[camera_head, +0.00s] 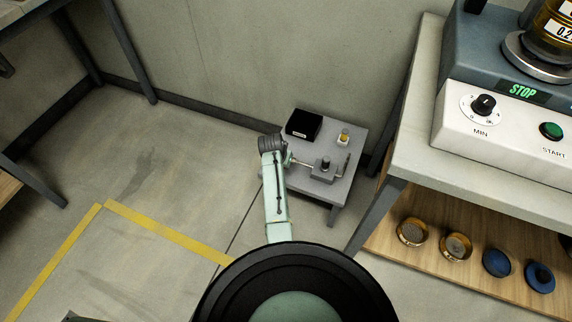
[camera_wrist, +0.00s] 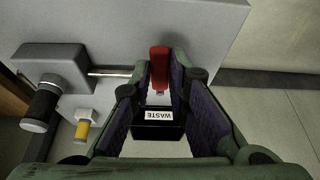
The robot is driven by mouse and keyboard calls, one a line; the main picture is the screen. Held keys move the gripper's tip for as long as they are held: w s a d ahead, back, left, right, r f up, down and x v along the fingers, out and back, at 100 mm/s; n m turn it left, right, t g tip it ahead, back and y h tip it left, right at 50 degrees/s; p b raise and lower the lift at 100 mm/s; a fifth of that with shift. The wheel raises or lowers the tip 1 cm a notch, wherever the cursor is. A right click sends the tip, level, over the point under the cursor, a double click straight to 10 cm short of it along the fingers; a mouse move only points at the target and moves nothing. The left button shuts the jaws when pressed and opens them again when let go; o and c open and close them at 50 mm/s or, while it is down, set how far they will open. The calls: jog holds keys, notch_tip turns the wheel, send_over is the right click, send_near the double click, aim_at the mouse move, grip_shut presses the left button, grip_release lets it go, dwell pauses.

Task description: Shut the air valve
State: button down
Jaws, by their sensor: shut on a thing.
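The air valve's red handle (camera_wrist: 159,62) stands out between my fingers in the wrist view, at the end of a thin pipe (camera_wrist: 108,72). The pipe runs to a grey block (camera_wrist: 52,66) with a black knob (camera_wrist: 40,105). My gripper (camera_wrist: 160,82) is shut on the red handle, a finger pad on each side. In the head view my gripper (camera_head: 287,158) is at the left edge of the small grey table (camera_head: 340,184), beside the grey block (camera_head: 323,176); the red handle is hidden there.
A black box marked WASTE (camera_wrist: 158,128) lies past my fingers; it also shows in the head view (camera_head: 303,124). A small yellow-and-white fitting (camera_wrist: 83,127) is nearby. A bench (camera_head: 480,178) with a control panel stands at right. Open floor (camera_head: 160,180) lies to the left.

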jog(key=shift+w+a+m, duration=0.1)
jog(key=shift+a+m, duration=0.2)
jog(key=shift+m, duration=0.1)
jog(key=c, duration=1.5)
grip_release()
jog(key=shift+c, duration=0.2)
jog(key=v, duration=1.2)
jog(key=shift+a, duration=0.1)
